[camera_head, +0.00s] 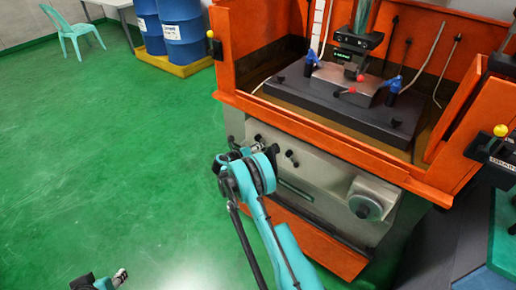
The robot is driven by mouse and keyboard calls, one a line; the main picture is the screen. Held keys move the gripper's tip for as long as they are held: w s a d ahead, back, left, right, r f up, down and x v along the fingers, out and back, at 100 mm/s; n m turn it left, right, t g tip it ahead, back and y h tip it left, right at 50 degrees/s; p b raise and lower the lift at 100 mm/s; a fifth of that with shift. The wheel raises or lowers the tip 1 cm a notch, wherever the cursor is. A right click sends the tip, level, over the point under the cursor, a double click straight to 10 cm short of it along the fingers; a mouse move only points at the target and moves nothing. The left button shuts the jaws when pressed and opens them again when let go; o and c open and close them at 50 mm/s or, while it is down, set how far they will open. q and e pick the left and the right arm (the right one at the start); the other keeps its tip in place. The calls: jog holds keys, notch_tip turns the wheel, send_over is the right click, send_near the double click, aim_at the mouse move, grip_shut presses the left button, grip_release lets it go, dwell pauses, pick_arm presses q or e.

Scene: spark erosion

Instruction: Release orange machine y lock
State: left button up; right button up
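The orange machine (310,128) stands at the centre right, with a grey front below its orange tray. Small dark levers (291,157) sit on the upper left of that front, and a round handwheel (365,207) is further right. I cannot tell which part is the y lock. My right arm reaches up from the bottom. My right gripper (228,160) is in front of the machine's left front corner, close to the levers, its fingers small and partly hidden by the teal wrist. Contact is unclear. My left gripper (104,281) is low at the bottom left edge, partly cut off, over the floor.
Blue barrels (184,32) stand on a yellow pallet (172,65) at the back. A teal chair (72,30) is at the far left. The green floor (100,150) left of the machine is clear. A machine bed (340,100) with clamps lies inside the orange tray.

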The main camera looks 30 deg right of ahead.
grip_shut()
dwell(0.4)
jog(key=shift+w+a+m+t, duration=0.25)
jog(key=shift+w+m+t, duration=0.6)
jog(key=shift+m, duration=1.5)
jog(key=shift+w+a+m+t, duration=0.35)
jog(key=shift+m+t, duration=0.85)
jog(key=shift+m, duration=1.1)
jog(key=shift+w+a+m+t, duration=0.15)
jog(key=shift+w+m+t, duration=0.7)
jog(key=shift+m, duration=1.5)
jog(key=shift+s, duration=0.15)
grip_release()
